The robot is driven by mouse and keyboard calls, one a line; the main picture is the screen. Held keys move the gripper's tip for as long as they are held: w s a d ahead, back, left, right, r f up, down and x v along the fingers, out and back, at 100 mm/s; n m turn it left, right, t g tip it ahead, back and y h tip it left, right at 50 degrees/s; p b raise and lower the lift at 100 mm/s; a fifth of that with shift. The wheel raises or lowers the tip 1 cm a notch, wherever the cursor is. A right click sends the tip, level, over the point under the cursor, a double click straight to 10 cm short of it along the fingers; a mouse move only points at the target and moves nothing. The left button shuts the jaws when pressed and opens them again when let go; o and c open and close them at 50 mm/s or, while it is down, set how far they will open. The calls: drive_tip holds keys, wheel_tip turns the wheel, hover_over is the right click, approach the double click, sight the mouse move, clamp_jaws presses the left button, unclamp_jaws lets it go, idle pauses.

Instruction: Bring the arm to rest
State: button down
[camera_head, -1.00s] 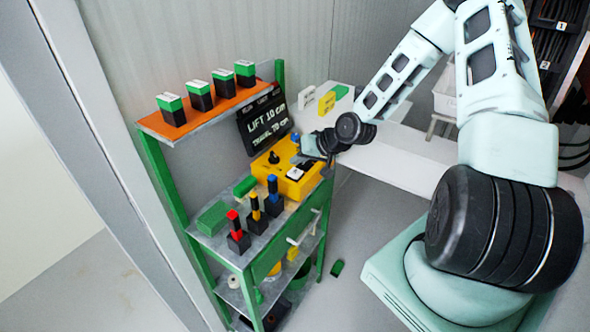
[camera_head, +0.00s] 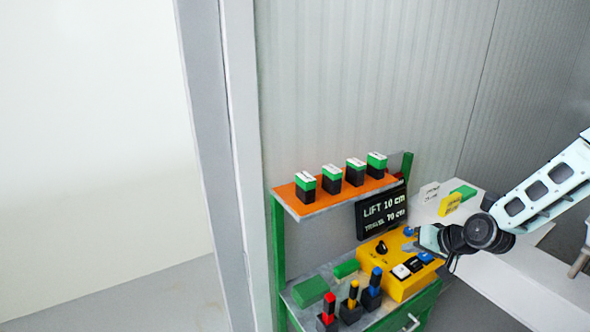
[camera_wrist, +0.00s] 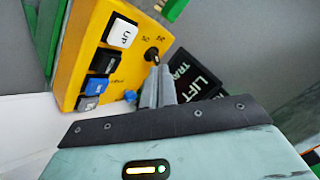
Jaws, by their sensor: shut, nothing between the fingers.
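My arm (camera_head: 545,185) reaches in from the right edge of the head view, bent, with its lower links out of frame. My gripper (camera_head: 412,240) hangs by the right rear part of the yellow control box (camera_head: 396,282). In the wrist view my gripper's two grey fingers (camera_wrist: 158,86) are together with nothing between them. The yellow control box (camera_wrist: 83,30) lies beyond them, with its white UP button (camera_wrist: 121,33), a dark button, a blue button and a black knob (camera_wrist: 152,55). I cannot tell whether the fingertips touch the box.
A green shelf unit (camera_head: 278,250) holds an orange top shelf (camera_head: 335,198) with several green-and-black blocks. A black sign (camera_head: 380,212) reading "LIFT 10 cm" stands behind the box. Red, yellow and blue-topped pieces stand in front. A white surface (camera_head: 530,285) lies right; walls are close behind.

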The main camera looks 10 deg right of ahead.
drive_tip(key=s+a+r+n+g+h+b, duration=0.1)
drive_tip(key=s+a+n+g+b, duration=0.25)
drive_tip(key=a, duration=0.45)
drive_tip(key=s+a+r+n+g+b, duration=0.1)
drive_tip(key=s+a+n+g+b, duration=0.15)
drive_tip(key=s+a, duration=0.45)
drive_tip(key=s+a+r+n+g+h+b, duration=0.1)
drive_tip(key=s+a+r+n+b, duration=0.1)
drive_tip(key=s+a, duration=0.4)
drive_tip(key=s+a+r+n+g+h+b, duration=0.1)
drive_tip(key=s+a+r+n+b, duration=0.1)
drive_tip(key=s, duration=1.1)
drive_tip(key=a+r+n, duration=0.1)
drive_tip(key=a+r, duration=0.1)
drive_tip(key=a, duration=0.1)
drive_tip(key=shift+a+n, duration=0.3)
drive_tip(key=shift+a, duration=0.1)
drive_tip(key=shift+r, duration=0.1)
